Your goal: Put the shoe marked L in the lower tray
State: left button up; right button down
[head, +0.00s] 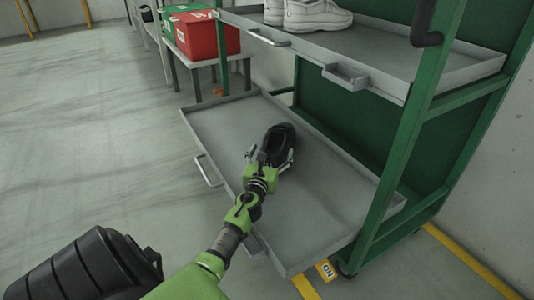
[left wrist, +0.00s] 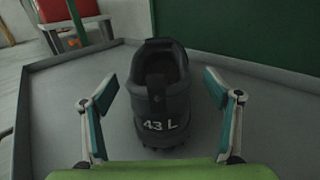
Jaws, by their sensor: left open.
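A black shoe (head: 277,141) rests on the lower tray (head: 225,129) of the green rack. In the left wrist view the shoe (left wrist: 160,95) shows its heel marked "43 L", and the tray floor (left wrist: 75,105) lies around it. My left gripper (head: 270,162) is at the heel end of the shoe. In the left wrist view the fingers of my left gripper (left wrist: 162,105) stand open on both sides of the shoe, with gaps between them and it. My right gripper is not in view.
The upper tray (head: 385,62) holds white shoes (head: 307,14) above the lower tray's far side. A green rack post (head: 405,130) stands at the right. Red (head: 205,36) and green (head: 180,11) boxes sit on a table at the back. The lower tray is otherwise bare.

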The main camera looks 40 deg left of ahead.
aim_at(268, 160)
pick_arm(q)
jog(key=p+v, duration=0.1)
jog(key=v, duration=0.7)
jog(key=shift+w+r, duration=0.1)
